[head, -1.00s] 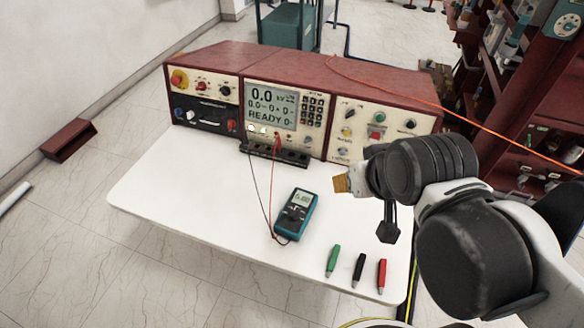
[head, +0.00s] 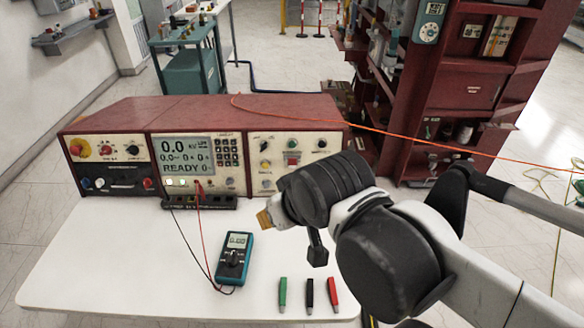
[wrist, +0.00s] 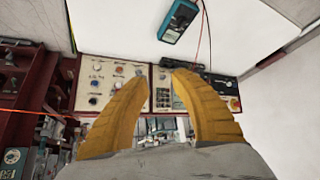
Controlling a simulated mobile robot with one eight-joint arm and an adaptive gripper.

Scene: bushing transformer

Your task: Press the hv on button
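The console (head: 200,105) stands at the back of the white table, its screen reading "0.0" and "READY". Its right panel (head: 318,165) holds knobs and several buttons, including a green one (head: 292,144), a red one (head: 292,159) and a yellowish one (head: 266,163). Labels are too small to read, so I cannot tell which is HV on. My gripper (head: 264,217) is in front of the console, apart from it; my arm hides the panel's lower right. In the wrist view, my yellow fingers (wrist: 160,78) are spread and empty, with the panel (wrist: 97,86) upside down beyond them.
A teal multimeter (head: 234,255) with red and black leads lies on the white table (head: 110,270). Green, black and red clips (head: 310,292) lie near its front edge. An orange cable (head: 420,140) runs right from the console. A red shelf (head: 470,70) stands behind right.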

